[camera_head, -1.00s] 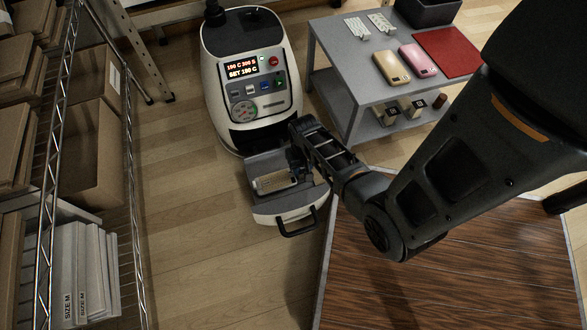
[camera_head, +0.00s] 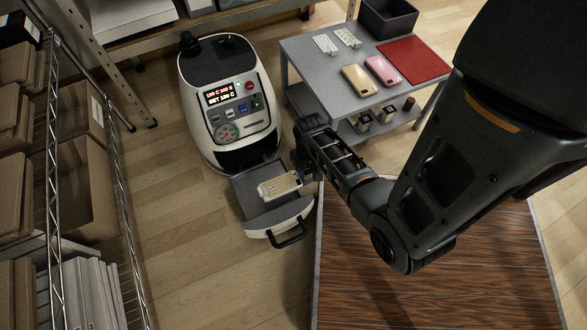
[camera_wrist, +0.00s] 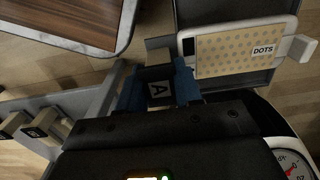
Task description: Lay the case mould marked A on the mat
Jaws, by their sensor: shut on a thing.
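My gripper (camera_wrist: 160,90) has its blue fingers shut on a dark block marked A (camera_wrist: 159,88), the marked part of the case mould. A pale case with a dotted sheet reading DOTS (camera_wrist: 235,50) lies beside the fingers and appears joined to the mould. In the head view, this case (camera_head: 279,186) is over the press's open drawer (camera_head: 262,212) and appears raised from it. The fingers are mostly hidden there by my wrist. The red mat (camera_head: 414,61) lies bare on the grey side table's right end.
The press (camera_head: 227,105) stands behind the drawer. On the grey table (camera_head: 310,65) are a gold phone case (camera_head: 359,80), a pink one (camera_head: 382,70), white pieces and a dark bin (camera_head: 388,17). Small blocks sit below. A wood-topped table (camera_head: 420,285) is front right; shelving (camera_head: 55,160) stands left.

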